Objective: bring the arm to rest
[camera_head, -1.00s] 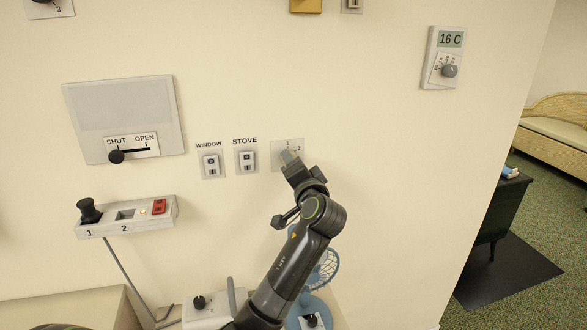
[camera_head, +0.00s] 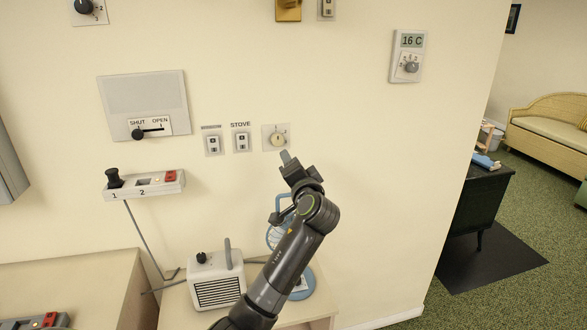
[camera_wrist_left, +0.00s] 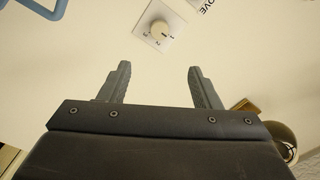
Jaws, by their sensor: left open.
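My left arm (camera_head: 290,250) reaches up from the bottom of the head view. Its gripper (camera_head: 288,160) is just below a round cream dial (camera_head: 278,139) on a wall plate, and no longer covers it. In the left wrist view the two fingers (camera_wrist_left: 158,82) are spread apart with nothing between them. The same dial (camera_wrist_left: 159,30) shows beyond them, apart from the fingertips. My right gripper is in neither view.
The stove switch (camera_head: 241,142) and window switch (camera_head: 213,144) are left of the dial. A thermostat (camera_head: 407,56) reads 16 C. A white heater-like box (camera_head: 217,280) and a blue fan (camera_head: 304,284) stand on a low table below. A black cabinet (camera_head: 478,200) stands at right.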

